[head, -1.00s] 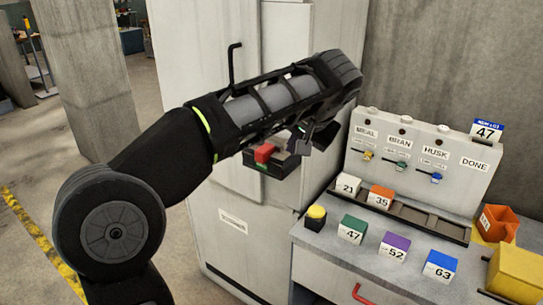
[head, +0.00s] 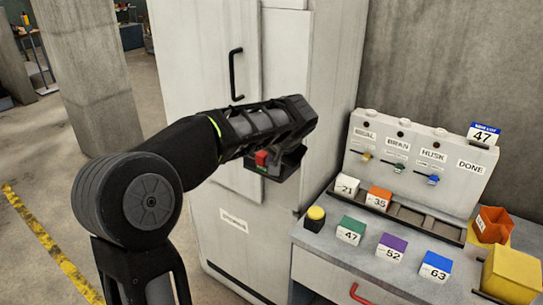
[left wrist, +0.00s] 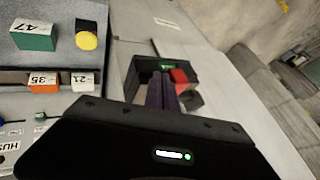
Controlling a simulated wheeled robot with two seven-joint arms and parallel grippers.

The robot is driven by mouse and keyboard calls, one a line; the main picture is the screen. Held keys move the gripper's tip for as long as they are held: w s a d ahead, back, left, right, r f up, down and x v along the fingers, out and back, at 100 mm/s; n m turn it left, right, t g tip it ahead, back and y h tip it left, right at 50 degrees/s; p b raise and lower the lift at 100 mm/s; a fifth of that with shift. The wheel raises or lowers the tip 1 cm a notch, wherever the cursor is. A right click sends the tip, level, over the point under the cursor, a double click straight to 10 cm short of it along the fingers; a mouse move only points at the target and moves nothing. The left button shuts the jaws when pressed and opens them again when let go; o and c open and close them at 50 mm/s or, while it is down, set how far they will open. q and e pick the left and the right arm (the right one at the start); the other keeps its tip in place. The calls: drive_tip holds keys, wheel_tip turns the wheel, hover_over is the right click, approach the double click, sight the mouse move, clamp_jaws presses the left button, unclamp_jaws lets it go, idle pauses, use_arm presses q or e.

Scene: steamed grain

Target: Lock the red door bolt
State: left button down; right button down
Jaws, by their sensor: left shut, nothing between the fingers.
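The red door bolt (head: 261,157) sits in a dark housing (head: 254,169) on the pale cabinet door, partly covered by my left arm. In the left wrist view the red bolt (left wrist: 180,76) shows inside the dark housing (left wrist: 146,64), with a green marking at its edge. My left gripper (left wrist: 162,78) is shut and empty; its dark purplish fingers point into the housing, right beside the red bolt. I cannot tell whether they touch it. In the head view my forearm and wrist hide most of the fingers. My right gripper is not in view.
A black door handle (head: 233,75) is above my forearm. To the right, a grey counter (head: 320,246) holds a yellow button (head: 315,217), several numbered blocks, and a panel (head: 420,155) with labelled levers. A concrete pillar (head: 85,80) stands at the back left.

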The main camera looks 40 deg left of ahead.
sight(256, 155)
use_arm(q)
drive_tip(key=shift+a, duration=0.25)
drive_tip(key=a+b, duration=0.1)
drive_tip(key=a, duration=0.3)
drive_tip(key=shift+a, duration=0.55)
